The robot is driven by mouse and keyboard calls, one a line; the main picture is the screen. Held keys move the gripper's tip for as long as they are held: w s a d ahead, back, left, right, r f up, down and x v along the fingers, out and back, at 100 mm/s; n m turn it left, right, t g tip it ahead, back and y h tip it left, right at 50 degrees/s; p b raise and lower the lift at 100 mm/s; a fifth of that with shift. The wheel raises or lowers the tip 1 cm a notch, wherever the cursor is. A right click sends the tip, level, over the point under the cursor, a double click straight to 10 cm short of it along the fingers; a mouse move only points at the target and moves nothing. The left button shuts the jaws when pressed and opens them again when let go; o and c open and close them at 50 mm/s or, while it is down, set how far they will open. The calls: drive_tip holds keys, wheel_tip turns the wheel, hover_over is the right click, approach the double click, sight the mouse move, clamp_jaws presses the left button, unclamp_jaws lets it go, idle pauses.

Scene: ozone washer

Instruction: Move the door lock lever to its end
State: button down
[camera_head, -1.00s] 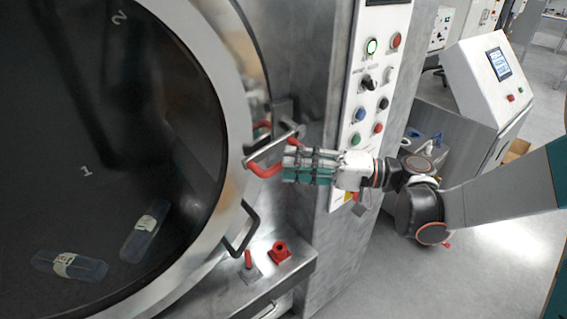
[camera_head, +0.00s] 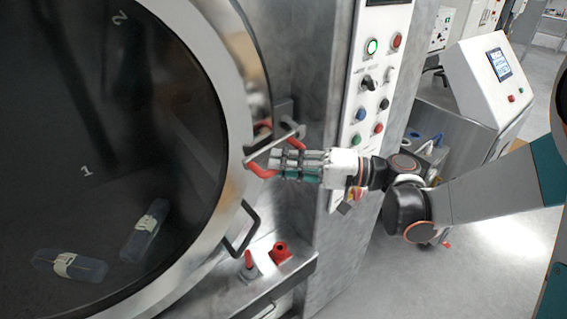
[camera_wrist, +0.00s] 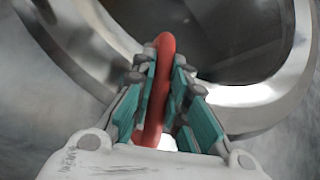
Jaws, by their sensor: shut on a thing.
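The red door lock lever (camera_head: 261,170) is at the right rim of the round door (camera_head: 236,110), by a metal latch bracket. My gripper (camera_head: 280,163) reaches it from the right, its fingers at the lever. In the wrist view the red lever (camera_wrist: 160,90) runs lengthwise between the teal finger pads of my gripper (camera_wrist: 165,85), which is shut on it. The pads and fingers hide part of the lever in the head view.
A black loop handle (camera_head: 242,230) sits below on the door rim. A small red lever (camera_head: 248,260) and a red knob (camera_head: 281,252) stand on the ledge. The button panel (camera_head: 372,90) is close above my gripper. Two clear containers lie inside the drum.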

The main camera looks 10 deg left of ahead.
drive_tip(key=shift+f, duration=0.15)
drive_tip(key=w+d+f+n+t+h+p, duration=0.1)
drive_tip(key=w+d+f+n+t+h, duration=0.5)
drive_tip(key=h, duration=0.4)
drive_tip(key=shift+w+f+n, duration=0.55)
drive_tip(key=shift+f+n, duration=0.1)
drive_tip(key=shift+n, duration=0.55)
drive_tip(key=c, duration=1.6)
unclamp_jaws()
drive_tip(key=shift+d, duration=0.1)
drive_tip(key=shift+o, duration=0.2)
drive_tip(key=shift+r, duration=0.1)
drive_tip(key=v, duration=1.1)
drive_tip(key=shift+d+r, duration=0.3)
